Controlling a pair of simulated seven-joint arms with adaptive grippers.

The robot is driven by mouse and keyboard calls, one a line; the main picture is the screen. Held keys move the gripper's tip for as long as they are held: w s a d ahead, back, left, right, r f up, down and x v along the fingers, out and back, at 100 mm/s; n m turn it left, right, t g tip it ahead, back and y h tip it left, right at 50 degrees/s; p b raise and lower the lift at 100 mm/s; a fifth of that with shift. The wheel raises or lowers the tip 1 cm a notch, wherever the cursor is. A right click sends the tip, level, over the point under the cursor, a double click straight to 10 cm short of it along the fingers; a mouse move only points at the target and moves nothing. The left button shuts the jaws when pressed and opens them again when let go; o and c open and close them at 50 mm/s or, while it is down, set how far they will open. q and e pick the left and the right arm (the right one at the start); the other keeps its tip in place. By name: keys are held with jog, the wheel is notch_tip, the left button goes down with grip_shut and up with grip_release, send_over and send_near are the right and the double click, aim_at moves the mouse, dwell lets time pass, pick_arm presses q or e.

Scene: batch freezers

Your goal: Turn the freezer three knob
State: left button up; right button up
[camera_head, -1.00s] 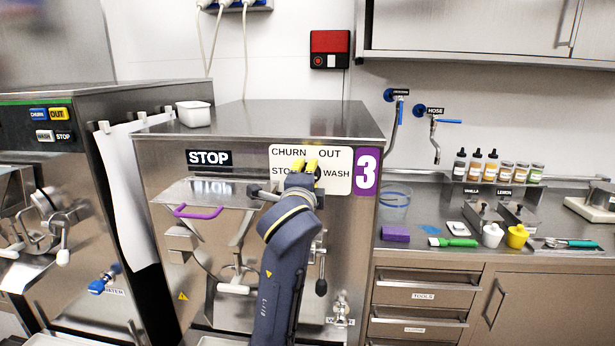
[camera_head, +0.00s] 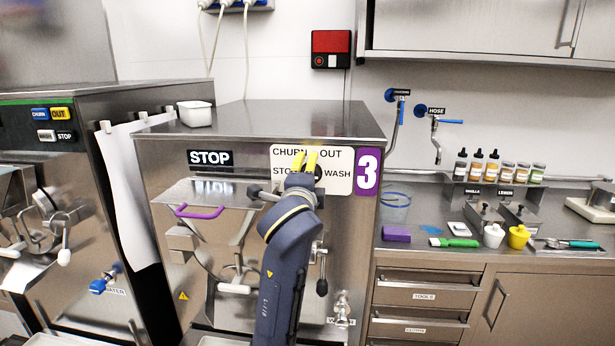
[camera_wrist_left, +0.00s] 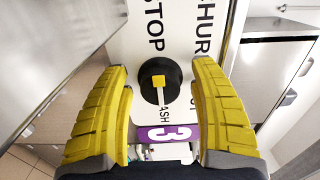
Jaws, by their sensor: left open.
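Freezer three (camera_head: 260,118) is a steel machine with a purple number 3 plate (camera_head: 367,171). Its white label plate (camera_head: 338,156) reads CHURN, OUT, STOP and WASH. The black round knob (camera_wrist_left: 160,80) with a yellow center and white pointer shows in the left wrist view; the pointer is toward the WASH lettering. In the head view the knob is mostly hidden behind my gripper. My left gripper (camera_head: 306,160) has yellow fingers in front of the label plate. In the wrist view the left gripper (camera_wrist_left: 163,95) is open, with one finger on each side of the knob, apart from it. My right gripper is not seen.
A purple handle (camera_head: 198,212) and steel levers stand out from the freezer front below the plate. A STOP sign (camera_head: 209,158) is left of the label plate. Another freezer (camera_head: 85,100) stands at left. The counter (camera_head: 400,243) at right holds bottles, a purple sponge and cups.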

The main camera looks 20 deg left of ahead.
pick_arm(q)
jog(key=shift+s, duration=0.1)
jog(key=s+d, duration=0.1)
jog(key=s, duration=0.6)
jog(key=shift+d, duration=0.15)
jog(key=shift+s, duration=0.1)
